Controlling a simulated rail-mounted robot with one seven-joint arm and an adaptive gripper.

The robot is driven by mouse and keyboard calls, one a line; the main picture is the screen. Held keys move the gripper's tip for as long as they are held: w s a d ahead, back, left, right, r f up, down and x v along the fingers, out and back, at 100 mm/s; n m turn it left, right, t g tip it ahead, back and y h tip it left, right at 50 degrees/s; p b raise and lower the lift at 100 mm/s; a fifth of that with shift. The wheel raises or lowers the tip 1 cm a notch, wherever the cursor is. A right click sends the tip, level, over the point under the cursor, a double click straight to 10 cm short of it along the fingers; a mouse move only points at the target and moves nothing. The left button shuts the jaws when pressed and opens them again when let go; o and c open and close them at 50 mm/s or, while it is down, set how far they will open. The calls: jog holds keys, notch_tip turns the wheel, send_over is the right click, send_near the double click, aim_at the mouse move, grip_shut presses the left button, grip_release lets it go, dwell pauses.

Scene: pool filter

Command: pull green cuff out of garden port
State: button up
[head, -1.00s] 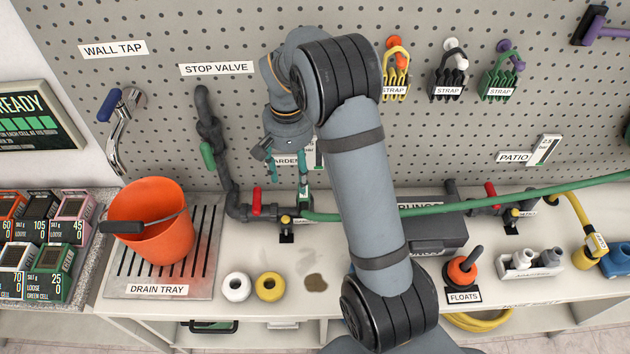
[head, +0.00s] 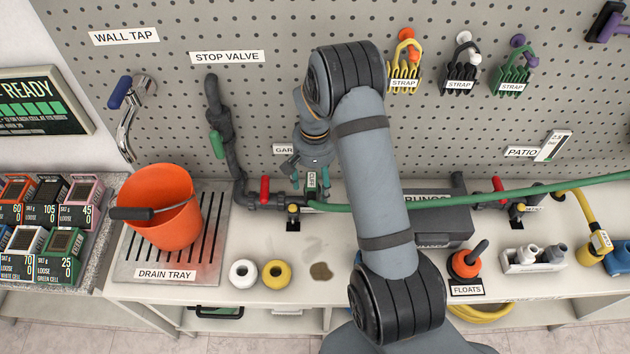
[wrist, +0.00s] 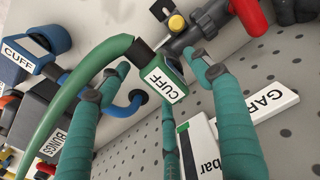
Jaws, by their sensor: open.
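The green cuff (wrist: 166,80), with a white CUFF label, ends the green hose (wrist: 72,98) and sits against the dark grey garden port (wrist: 183,42) in the wrist view. In the head view the cuff (head: 312,181) is partly covered by my gripper. My gripper (wrist: 155,62) has teal fingers and is open. One fingertip is left of the cuff over the hose side, another is right of it by the port, and a third finger is below. I cannot tell whether any finger touches the cuff. My gripper also shows in the head view (head: 311,178).
A red valve handle (head: 265,189) and a yellow knob (head: 293,209) are close to the port. The GARDEN sign (wrist: 255,112) and a gauge card (wrist: 197,148) are on the pegboard nearby. An orange bucket (head: 165,215) stands on the drain tray (head: 210,240). A wet patch marks the counter (head: 321,271).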

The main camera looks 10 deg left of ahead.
jog(key=shift+c, duration=1.3)
jog(key=c, duration=1.2)
jog(key=shift+c, duration=0.2)
jog(key=shift+r, duration=0.25)
jog(key=shift+r+p, duration=0.3)
jog(key=shift+r, duration=0.1)
jog(key=shift+c, duration=0.2)
jog(key=shift+r, duration=0.15)
jog(key=shift+r+p, duration=1.95)
jog(key=shift+r, duration=1)
